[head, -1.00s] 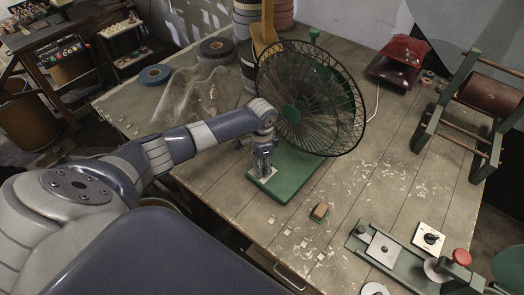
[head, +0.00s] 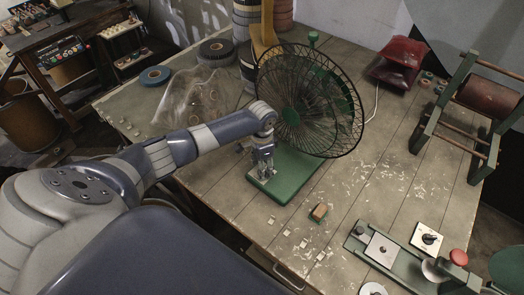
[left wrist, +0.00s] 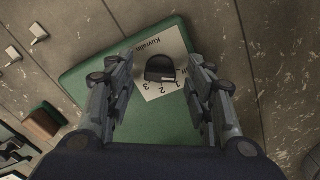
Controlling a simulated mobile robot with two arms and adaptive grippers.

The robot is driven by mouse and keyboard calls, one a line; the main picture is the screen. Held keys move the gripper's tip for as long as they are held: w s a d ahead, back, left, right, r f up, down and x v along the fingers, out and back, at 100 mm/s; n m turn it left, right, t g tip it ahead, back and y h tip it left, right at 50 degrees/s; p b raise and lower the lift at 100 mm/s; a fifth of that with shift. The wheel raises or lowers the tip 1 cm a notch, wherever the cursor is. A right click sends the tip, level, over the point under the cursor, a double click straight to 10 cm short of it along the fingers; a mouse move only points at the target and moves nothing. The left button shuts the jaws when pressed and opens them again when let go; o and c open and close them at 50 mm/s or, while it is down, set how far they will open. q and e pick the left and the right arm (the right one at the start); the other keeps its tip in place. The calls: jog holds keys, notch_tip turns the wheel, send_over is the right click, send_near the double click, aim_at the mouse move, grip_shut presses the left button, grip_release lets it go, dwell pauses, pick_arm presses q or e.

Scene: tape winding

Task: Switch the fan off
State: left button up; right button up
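The fan (head: 308,100), a black wire cage with a green hub, stands on a green base (head: 290,178) on the workbench. In the left wrist view the base (left wrist: 100,75) carries a white label plate (left wrist: 165,45) with numbers. A black knob (left wrist: 160,66) sits on the plate, with a small pale mark on its lower edge near the numbers. My left gripper (head: 262,172) is over the base's front left corner. In the wrist view the left gripper (left wrist: 158,92) is open, its fingers apart on either side of the knob. Whether the fingers touch it cannot be told. My right gripper is out of view.
A brown block (head: 320,211) lies in front of the base. A clear plastic bag (head: 190,98) and tape rolls (head: 155,75) are at the back left. A red bag (head: 397,62) and a roller frame (head: 470,110) are at the right. A green device (head: 400,255) stands front right.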

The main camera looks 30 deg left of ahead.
pick_arm(q)
notch_tip(320, 180, up, 12)
dwell(0.6)
dwell(0.5)
